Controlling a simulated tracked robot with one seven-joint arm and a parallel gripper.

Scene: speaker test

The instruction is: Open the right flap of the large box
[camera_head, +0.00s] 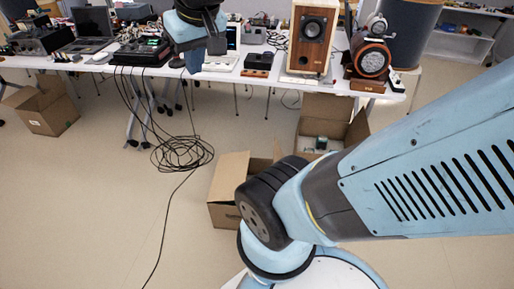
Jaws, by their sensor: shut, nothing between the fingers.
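A brown cardboard box (228,214) stands on the floor near the middle, its right part hidden behind my arm. My gripper (196,62) is at the top, left of centre, in front of the table edge. It appears shut and empty, well apart from the cardboard.
Black cables (182,154) lie coiled on the floor. Another open box (45,108) stands at left. The front left floor is mostly clear.

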